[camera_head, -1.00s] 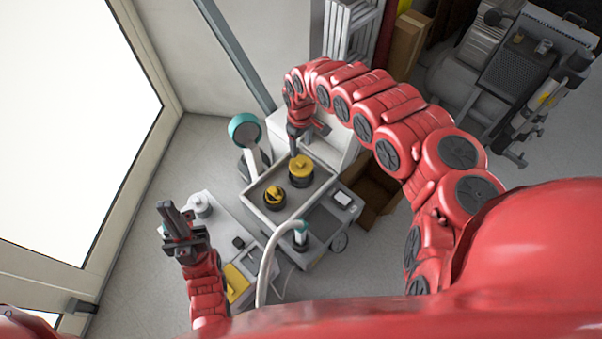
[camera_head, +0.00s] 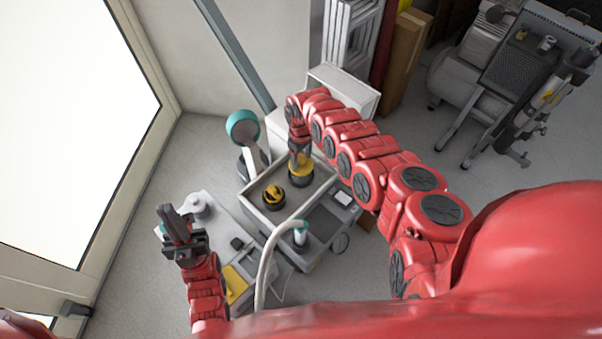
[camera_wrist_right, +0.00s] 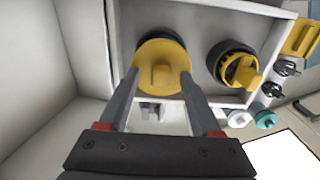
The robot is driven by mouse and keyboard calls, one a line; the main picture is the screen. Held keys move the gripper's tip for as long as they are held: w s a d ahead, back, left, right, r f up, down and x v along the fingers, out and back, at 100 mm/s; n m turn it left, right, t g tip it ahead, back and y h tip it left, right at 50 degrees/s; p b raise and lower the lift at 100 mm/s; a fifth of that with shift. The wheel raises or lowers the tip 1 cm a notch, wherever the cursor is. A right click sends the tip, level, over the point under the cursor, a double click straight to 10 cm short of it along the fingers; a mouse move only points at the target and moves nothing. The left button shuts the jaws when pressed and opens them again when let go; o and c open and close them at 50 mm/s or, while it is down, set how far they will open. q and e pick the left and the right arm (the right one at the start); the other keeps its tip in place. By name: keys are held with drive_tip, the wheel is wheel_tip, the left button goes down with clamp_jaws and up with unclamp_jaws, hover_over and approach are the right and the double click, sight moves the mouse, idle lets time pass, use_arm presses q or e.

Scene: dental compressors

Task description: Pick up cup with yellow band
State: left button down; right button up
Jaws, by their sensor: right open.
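Two round dark things with yellow parts stand in the grey tray (camera_head: 245,194). One has a broad yellow top (camera_head: 301,178) over a dark base; it also shows in the right wrist view (camera_wrist_right: 160,52). The other is a dark cup with yellow inside its rim (camera_head: 273,197), nearer the front left; the right wrist view shows it at right (camera_wrist_right: 226,47). I cannot tell which has the named band. My right gripper (camera_wrist_right: 158,76) is open, its fingertips at either side of the broad yellow top. My left gripper (camera_head: 178,222) is away at left, its opening unclear.
A teal-headed device (camera_head: 243,127) stands behind the tray's left. A pale hose (camera_head: 264,265) arches in front. The tray's side walls rise around both yellow-marked things. A white open box (camera_head: 345,88) stands behind.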

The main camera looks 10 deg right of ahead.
clamp_jaws()
idle(1.4)
